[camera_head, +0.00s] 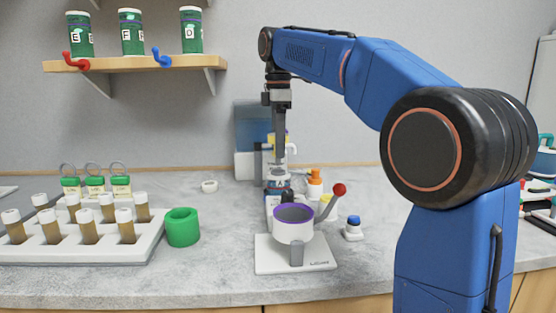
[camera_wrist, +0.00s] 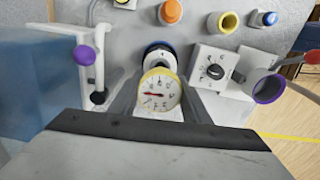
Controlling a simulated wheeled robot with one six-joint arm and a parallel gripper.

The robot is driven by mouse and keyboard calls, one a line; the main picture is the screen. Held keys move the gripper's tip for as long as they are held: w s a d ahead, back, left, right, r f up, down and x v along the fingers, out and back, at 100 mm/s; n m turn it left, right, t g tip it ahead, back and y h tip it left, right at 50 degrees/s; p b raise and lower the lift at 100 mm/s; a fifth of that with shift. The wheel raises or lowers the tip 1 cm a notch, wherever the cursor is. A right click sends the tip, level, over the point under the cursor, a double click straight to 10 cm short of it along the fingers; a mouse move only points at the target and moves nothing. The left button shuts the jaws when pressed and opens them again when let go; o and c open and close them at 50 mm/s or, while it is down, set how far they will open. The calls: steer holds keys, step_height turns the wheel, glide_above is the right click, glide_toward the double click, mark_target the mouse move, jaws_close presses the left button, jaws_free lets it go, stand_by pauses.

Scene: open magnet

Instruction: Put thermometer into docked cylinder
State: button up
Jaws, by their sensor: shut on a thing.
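The thermometer, a round white dial with a yellow rim and red needle (camera_wrist: 158,92), sits between the two grey fingers of my gripper (camera_wrist: 160,100) in the wrist view. My gripper is shut on it. In the head view my gripper (camera_head: 279,165) points down behind the docked cylinder, and the dial cannot be made out there. The docked cylinder (camera_head: 293,229) is a white, purple-rimmed, open-topped cup upright on a white dock (camera_head: 312,260), beside a red-knobbed lever (camera_head: 338,190). The wrist view shows the cylinder's purple rim (camera_wrist: 270,89) at the right, apart from the thermometer.
A round blue-and-black part (camera_wrist: 160,54) lies just beyond the thermometer. A blue-and-white machine (camera_head: 250,130) stands at the back. A white rack of capped tubes (camera_head: 150,235) and a green ring (camera_head: 182,227) are at left. Small orange, yellow and blue-topped items (camera_head: 353,229) are near the dock.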

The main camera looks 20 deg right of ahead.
steer(key=shift+f, duration=2.05)
steer(key=shift+f, duration=0.25)
steer(key=o, duration=1.1)
steer(key=shift+o, duration=0.2)
steer(key=shift+r, duration=0.1)
step_height(320, 180, up, 12)
steer(key=shift+r, duration=0.2)
